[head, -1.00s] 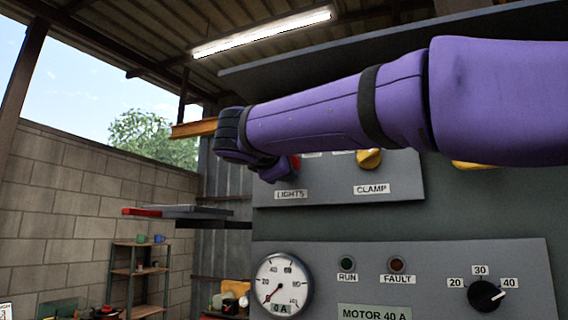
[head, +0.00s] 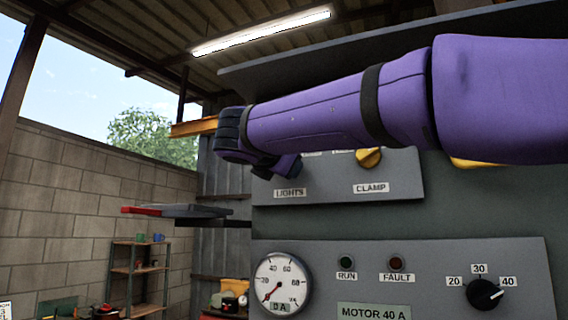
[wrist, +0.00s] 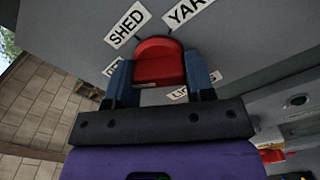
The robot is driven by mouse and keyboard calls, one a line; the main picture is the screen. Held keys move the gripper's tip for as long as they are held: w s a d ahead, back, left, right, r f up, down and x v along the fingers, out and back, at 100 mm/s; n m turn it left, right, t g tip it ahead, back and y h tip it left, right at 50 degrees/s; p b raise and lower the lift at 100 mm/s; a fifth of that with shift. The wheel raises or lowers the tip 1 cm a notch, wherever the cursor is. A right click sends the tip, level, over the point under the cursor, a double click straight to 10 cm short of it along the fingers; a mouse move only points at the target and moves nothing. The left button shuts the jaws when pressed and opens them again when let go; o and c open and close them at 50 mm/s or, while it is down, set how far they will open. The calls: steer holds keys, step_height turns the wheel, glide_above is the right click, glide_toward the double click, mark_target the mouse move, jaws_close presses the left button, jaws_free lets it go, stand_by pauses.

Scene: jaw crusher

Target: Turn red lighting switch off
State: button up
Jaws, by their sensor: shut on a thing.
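The red lighting switch (wrist: 160,58) is a rounded red knob on the grey panel in the wrist view. Labels SHED (wrist: 127,26) and YARD stand above it, with a LIGHTS label partly hidden below. My gripper (wrist: 159,78) has its two blue fingers on either side of the knob and is shut on it. The knob appears tilted relative to the labels; its exact setting is hard to tell. In the head view my gripper (head: 282,167) is just above the LIGHTS label (head: 290,193), and the knob is hidden behind my wrist.
A yellow CLAMP knob (head: 369,158) sits right of the switch on the upper panel. Below are a round gauge (head: 282,284), RUN and FAULT lamps and a black dial (head: 485,294). A ceiling tube lamp (head: 262,32) is lit. A shelf (head: 139,275) stands at left.

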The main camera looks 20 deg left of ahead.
steer(key=shift+f, duration=0.15)
stand_by(0.3)
steer(key=o, duration=0.9)
steer(key=shift+s, duration=0.1)
steer(key=s, duration=0.7)
steer(key=s+a, duration=0.1)
steer(key=s, duration=0.2)
steer(key=shift+s, duration=0.3)
